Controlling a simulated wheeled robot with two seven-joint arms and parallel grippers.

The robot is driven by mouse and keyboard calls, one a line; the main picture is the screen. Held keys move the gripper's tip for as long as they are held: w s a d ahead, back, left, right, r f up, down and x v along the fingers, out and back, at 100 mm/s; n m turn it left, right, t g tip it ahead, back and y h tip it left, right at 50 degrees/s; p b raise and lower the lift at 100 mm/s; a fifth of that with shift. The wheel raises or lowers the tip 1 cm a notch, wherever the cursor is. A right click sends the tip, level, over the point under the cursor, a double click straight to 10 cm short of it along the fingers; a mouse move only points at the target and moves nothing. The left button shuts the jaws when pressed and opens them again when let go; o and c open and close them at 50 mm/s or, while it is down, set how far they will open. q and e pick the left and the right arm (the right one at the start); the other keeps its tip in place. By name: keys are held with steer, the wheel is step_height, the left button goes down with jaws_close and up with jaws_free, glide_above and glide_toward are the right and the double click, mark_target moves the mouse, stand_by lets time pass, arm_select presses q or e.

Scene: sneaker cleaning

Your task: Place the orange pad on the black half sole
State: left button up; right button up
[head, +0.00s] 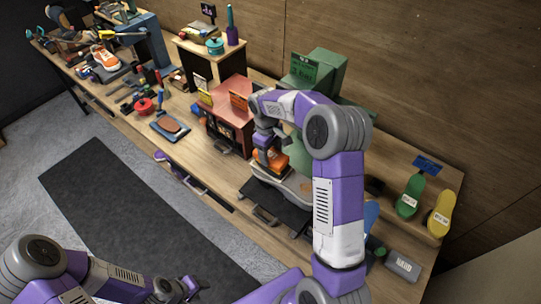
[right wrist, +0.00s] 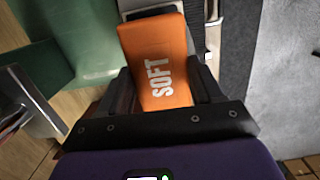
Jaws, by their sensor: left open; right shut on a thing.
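My right gripper (head: 268,150) is shut on the orange pad (head: 275,161), at the white-rimmed tray beside the red cabinet. The right wrist view shows the orange pad (right wrist: 158,62), marked "SOFT", between the two dark fingers of the right gripper (right wrist: 165,95). I cannot tell whether the pad touches anything beneath. I cannot clearly pick out the black half sole; a small dark shape (head: 375,187) lies left of the green sole (head: 409,196), and I cannot tell what it is. My left gripper (head: 187,290) is open and empty, low over the floor in front of the bench.
A yellow sole (head: 441,214) stands at the bench's right end, near a grey block (head: 403,265). The red cabinet (head: 228,105) and green box (head: 322,70) stand near the right gripper. A black flat panel (head: 275,207) lies at the bench's front. An orange sneaker (head: 106,59) is far left.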

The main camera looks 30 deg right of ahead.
steer(key=shift+w+f, duration=0.1)
steer(key=shift+f, duration=0.95)
steer(key=shift+f, duration=0.1)
steer(key=o, duration=1.2)
steer(key=shift+r, duration=0.2)
steer(key=r, duration=0.4)
steer(key=w+r, duration=0.1)
steer(key=r, duration=0.6)
steer(key=shift+w+a+r, duration=0.15)
steer(key=shift+a+r, duration=0.1)
steer(key=shift+r, duration=0.15)
